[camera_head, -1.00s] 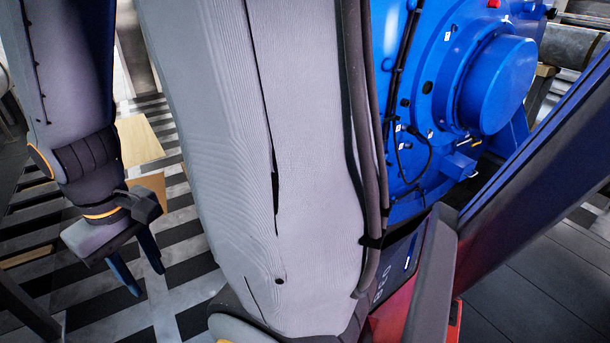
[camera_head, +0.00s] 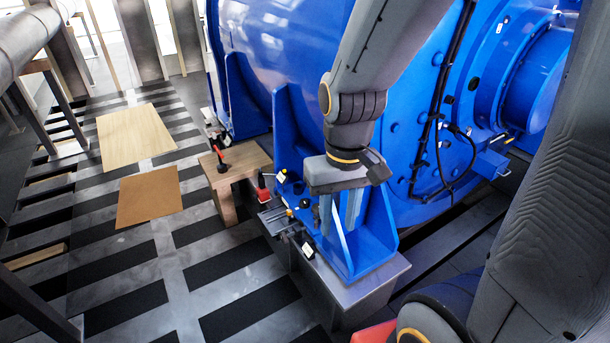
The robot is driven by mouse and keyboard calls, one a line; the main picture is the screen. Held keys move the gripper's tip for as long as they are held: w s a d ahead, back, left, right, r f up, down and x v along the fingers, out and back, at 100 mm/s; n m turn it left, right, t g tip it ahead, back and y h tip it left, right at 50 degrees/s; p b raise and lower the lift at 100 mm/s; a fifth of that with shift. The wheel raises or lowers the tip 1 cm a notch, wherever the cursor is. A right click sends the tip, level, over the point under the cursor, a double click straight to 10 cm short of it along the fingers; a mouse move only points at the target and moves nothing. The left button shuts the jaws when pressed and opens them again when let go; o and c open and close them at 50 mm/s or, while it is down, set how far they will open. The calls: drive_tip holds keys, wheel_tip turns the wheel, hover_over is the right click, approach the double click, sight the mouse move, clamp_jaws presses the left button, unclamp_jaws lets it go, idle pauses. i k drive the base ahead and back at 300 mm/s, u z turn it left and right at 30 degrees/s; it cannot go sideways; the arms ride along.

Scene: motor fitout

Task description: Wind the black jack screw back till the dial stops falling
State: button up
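My gripper (camera_head: 340,215) hangs in front of the blue motor's foot (camera_head: 366,240), its two pale fingers pointing down and apart with nothing visible between them. Just left of the fingers, a cluster of small dark and brassy fittings (camera_head: 304,205) sits at the edge of the grey plinth (camera_head: 350,305). The black jack screw may be among them, but they are too small to tell apart. A small white-faced item (camera_head: 308,250) sits below the cluster. I cannot tell whether it is the dial, and no reading can be made out.
A wooden stand (camera_head: 240,165) left of the motor (camera_head: 290,40) bears a black-and-red tool (camera_head: 220,160). A red-and-black item (camera_head: 263,188) is near its right end.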

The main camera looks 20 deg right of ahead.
sight(315, 208)
drive_tip(key=z, duration=1.3)
drive_tip(key=i, duration=0.35)
drive_tip(key=u, duration=1.75)
